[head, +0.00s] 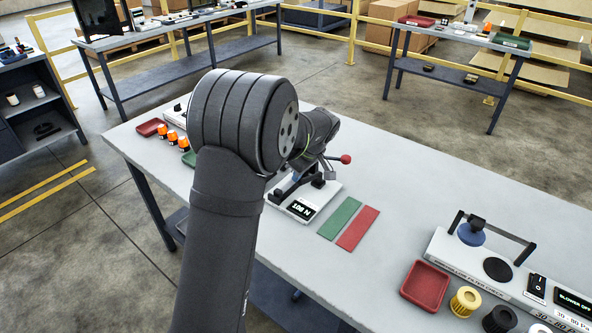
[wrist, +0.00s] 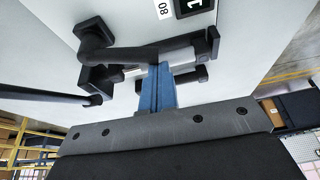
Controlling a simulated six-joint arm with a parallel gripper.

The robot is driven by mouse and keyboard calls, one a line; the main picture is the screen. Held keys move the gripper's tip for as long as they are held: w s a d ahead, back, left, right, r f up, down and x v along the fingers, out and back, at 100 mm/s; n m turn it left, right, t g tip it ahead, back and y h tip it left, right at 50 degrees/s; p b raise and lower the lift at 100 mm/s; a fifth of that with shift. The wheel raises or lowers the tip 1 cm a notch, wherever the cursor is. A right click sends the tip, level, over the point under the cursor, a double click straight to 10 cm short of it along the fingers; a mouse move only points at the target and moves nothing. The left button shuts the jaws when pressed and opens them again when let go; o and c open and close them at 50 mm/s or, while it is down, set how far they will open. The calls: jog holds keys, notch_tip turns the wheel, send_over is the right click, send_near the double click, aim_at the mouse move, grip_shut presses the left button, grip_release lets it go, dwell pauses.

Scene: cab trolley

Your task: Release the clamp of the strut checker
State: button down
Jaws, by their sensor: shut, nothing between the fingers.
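The strut checker (head: 329,190) is a white-based device on the table with a lit display (head: 301,209) showing a force in N. A lever with a red knob (head: 346,159) sticks out to the right, beside my wrist. In the wrist view, the checker's dark clamp parts and a grey cylinder (wrist: 182,57) lie right in front of my gripper (wrist: 160,68). Its blue fingers are together and empty, with their tips close to a dark bar (wrist: 130,53); I cannot tell whether they touch. My arm hides part of the checker in the head view.
A green mat (head: 340,218) and a red mat (head: 357,229) lie right of the checker. A filter checker (head: 440,246), red tray (head: 425,286) and filters stand farther right. Orange-topped items (head: 172,137) stand left. The tabletop beyond the mats is clear.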

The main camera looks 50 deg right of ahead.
jog(key=shift+s+a+n, duration=0.1)
jog(key=shift+s+n, duration=0.35)
jog(key=shift+n, duration=0.15)
jog(key=shift+s+a, duration=0.1)
jog(key=shift+s, duration=0.35)
jog(key=v, duration=1)
jog(key=shift+d, duration=0.25)
